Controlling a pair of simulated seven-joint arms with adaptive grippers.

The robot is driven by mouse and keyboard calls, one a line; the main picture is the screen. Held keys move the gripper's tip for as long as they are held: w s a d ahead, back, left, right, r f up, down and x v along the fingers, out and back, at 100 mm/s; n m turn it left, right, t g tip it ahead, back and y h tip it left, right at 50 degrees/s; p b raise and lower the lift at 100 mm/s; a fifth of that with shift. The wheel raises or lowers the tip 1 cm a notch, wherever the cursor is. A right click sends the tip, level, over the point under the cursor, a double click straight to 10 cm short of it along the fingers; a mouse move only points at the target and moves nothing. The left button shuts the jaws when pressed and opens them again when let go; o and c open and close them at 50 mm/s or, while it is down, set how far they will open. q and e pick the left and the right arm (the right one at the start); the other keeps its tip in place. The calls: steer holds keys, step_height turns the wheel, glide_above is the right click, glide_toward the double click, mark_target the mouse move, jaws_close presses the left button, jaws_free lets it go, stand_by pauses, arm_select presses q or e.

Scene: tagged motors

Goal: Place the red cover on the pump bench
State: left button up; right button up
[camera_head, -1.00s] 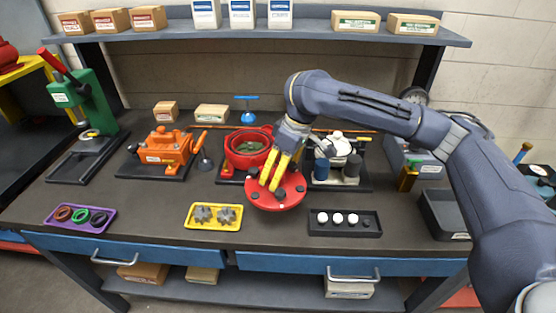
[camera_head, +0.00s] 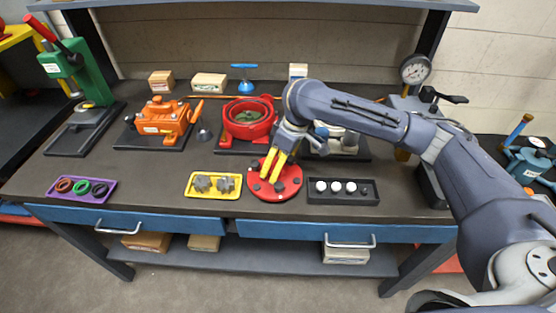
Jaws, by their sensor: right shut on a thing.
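The red cover (camera_head: 283,188) is a round disc with dark knobs around its rim. My right gripper (camera_head: 271,168) is shut on it from above, with yellow fingers at its middle. The cover is level, at the front of the dark-topped pump bench (camera_head: 150,190), between the yellow tray and the dark tray. I cannot tell whether it touches the bench top. The open red pump housing (camera_head: 248,126) stands behind it, with dark green inside. My left gripper is not in view.
The yellow tray (camera_head: 191,191) holds grey gear-like parts. The dark tray (camera_head: 344,199) holds white and dark pieces. A purple tray (camera_head: 110,198) with rings lies at the left. An orange pump (camera_head: 160,120) and green press (camera_head: 65,70) stand behind. My right arm hides equipment at the right.

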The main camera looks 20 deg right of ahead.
steer(key=shift+f, duration=0.95)
steer(key=shift+f, duration=0.15)
steer(key=o, duration=1.6)
steer(key=shift+f, duration=0.1)
steer(key=v, duration=1.2)
